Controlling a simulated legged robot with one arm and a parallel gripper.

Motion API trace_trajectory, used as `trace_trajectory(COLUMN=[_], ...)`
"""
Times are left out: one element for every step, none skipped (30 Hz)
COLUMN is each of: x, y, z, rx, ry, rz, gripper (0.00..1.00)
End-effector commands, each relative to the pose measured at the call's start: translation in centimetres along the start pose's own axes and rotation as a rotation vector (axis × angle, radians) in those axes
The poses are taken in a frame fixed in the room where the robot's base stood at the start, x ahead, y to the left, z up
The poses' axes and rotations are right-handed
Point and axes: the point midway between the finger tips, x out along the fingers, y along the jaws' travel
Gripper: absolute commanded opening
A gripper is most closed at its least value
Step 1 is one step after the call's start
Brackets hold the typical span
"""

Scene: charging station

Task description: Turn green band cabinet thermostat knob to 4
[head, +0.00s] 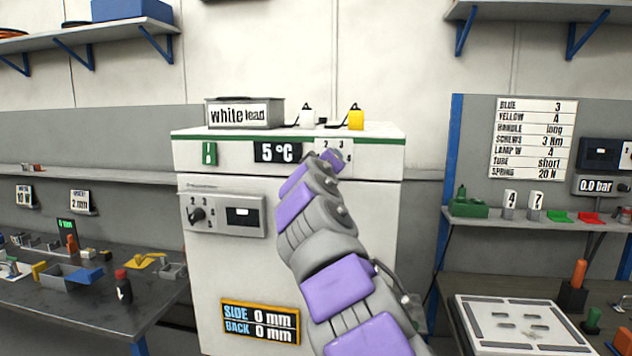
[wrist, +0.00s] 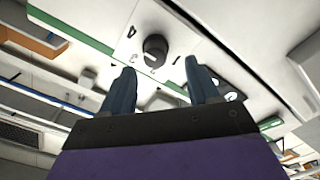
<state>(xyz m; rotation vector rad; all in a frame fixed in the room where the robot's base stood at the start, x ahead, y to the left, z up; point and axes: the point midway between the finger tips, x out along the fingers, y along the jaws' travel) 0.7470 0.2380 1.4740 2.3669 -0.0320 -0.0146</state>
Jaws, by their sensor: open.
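The white cabinet (head: 290,160) with a green band (head: 365,141) stands in front of me. Its display (head: 277,151) reads 5 °C. In the head view my arm hides the thermostat knob; the digits 2, 3 and 4 show around the end of my arm. In the wrist view the dark round knob (wrist: 155,47) sits on the white panel beside the green band (wrist: 75,33), just beyond my fingertips. A pale mark shows on it; its setting is too unclear to read. My gripper (wrist: 160,66) is open, its two fingers apart and empty, with the knob ahead between them.
A lower grey box (head: 223,212) on the cabinet has another black dial. A "white lead" box (head: 244,113) and white and yellow tags (head: 356,117) stand on top. Benches with small parts lie left and right. A wall chart (head: 534,138) lists "LAMP W 4".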

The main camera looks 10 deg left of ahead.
Motion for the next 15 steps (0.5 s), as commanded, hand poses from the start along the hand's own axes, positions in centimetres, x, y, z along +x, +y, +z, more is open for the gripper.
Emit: trace_trajectory(x=[-0.4,-0.5,-0.7,-0.9,-1.1,-1.5,-1.7,-2.0,-2.3,-2.5,-2.8,-3.1,-3.4,-3.6,-3.9], y=[0.2,0.2,0.2,0.2,0.3,0.3,0.2,0.1,0.0,0.0,0.0,0.0,0.1,0.1,0.1], z=[0.1,0.2,0.3,0.3,0.3,0.3,0.2,0.2,0.2,0.1,0.2,0.2,0.3,0.3,0.3], rx=[-0.002,-0.001,0.0,0.001,0.001,0.0,-0.001,-0.001,-0.001,-0.001,-0.002,-0.003,-0.002,-0.001,0.0], ry=[-0.005,-0.006,-0.007,-0.007,-0.007,-0.006,-0.005,-0.005,-0.005,-0.005,-0.006,-0.008,-0.008,-0.008,-0.006], rz=[0.004,0.004,0.004,0.005,0.007,0.007,0.005,0.004,0.002,0.002,0.003,0.004,0.004,0.004,0.005], gripper=[0.6,0.6,0.6,0.6,0.6,0.6,0.6,0.6,0.6,0.6,0.6,0.6,0.6,0.6,0.6])
